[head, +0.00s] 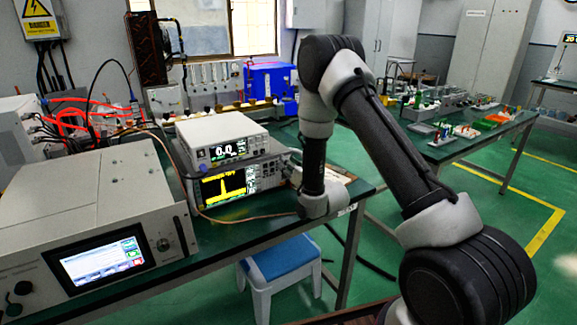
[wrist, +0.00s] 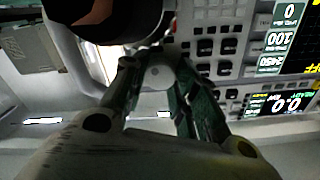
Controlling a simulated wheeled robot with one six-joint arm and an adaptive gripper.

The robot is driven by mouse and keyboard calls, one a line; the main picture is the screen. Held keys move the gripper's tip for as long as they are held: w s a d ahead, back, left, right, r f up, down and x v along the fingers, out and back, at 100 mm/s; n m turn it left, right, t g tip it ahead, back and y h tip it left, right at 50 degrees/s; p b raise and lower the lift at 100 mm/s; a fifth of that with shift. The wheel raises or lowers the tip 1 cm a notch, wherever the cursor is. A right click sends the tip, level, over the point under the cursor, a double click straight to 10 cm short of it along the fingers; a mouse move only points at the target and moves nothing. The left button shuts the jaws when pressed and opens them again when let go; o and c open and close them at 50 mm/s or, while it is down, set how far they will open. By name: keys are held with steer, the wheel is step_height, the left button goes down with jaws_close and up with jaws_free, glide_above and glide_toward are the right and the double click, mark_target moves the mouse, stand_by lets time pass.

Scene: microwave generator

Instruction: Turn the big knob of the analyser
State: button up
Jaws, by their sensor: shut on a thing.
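The analyser (head: 222,186) stands on the green bench in the head view, its screen lit with a yellow trace. In the wrist view its button panel (wrist: 215,45) shows upside down at the top right. My gripper (wrist: 153,82) is at this panel, its fingers closed around a pale grey rounded piece, the big knob (wrist: 157,72). Most of the knob is hidden by the fingers. In the head view my arm hides the gripper and the knob at the analyser's right end.
A white instrument reading 0.0 (head: 222,140) sits on top of the analyser. A large grey unit with a screen (head: 100,262) stands to the left. A brown cable runs in front of the analyser. A blue-topped stool (head: 285,258) is under the bench edge.

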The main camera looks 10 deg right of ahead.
steer(key=shift+m, duration=0.3)
steer(key=m, duration=0.3)
steer(key=shift+m, duration=2)
steer(key=o, duration=0.8)
